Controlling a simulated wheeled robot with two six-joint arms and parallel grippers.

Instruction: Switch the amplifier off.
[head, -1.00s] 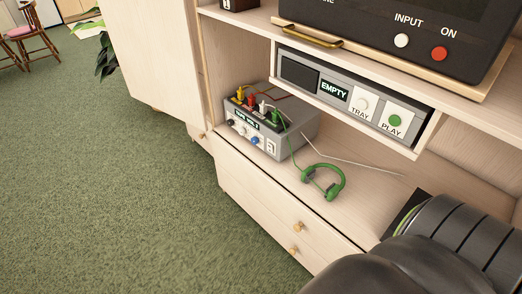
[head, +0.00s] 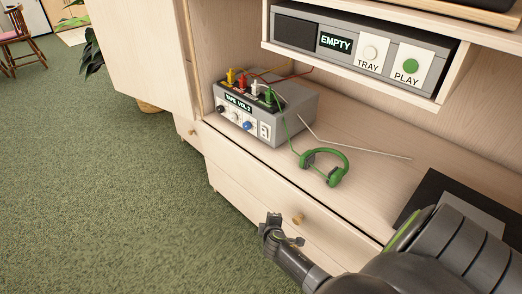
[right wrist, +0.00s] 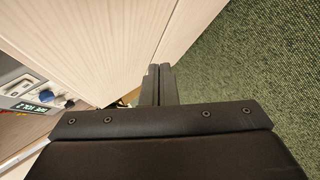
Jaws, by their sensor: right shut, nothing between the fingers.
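The amplifier (head: 262,108) is a grey box on the cabinet shelf, with a lit display reading "TAPE VOL 2" (head: 238,104), a row of knobs and a white switch (head: 265,131) at the right end of its front. Coloured plugs stand on its top. Its front shows partly at the left edge of the right wrist view (right wrist: 22,92). My right gripper (head: 270,224) is in front of the drawers, below and apart from the amplifier. Its fingers (right wrist: 159,84) are shut and empty. My left gripper is not in view.
Green headphones (head: 325,165) lie on the shelf right of the amplifier, on a green cable. A grey player (head: 352,52) reading "EMPTY" sits above. Drawer knobs (head: 298,219) stick out below the shelf. Open green carpet (head: 120,200) lies to the left.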

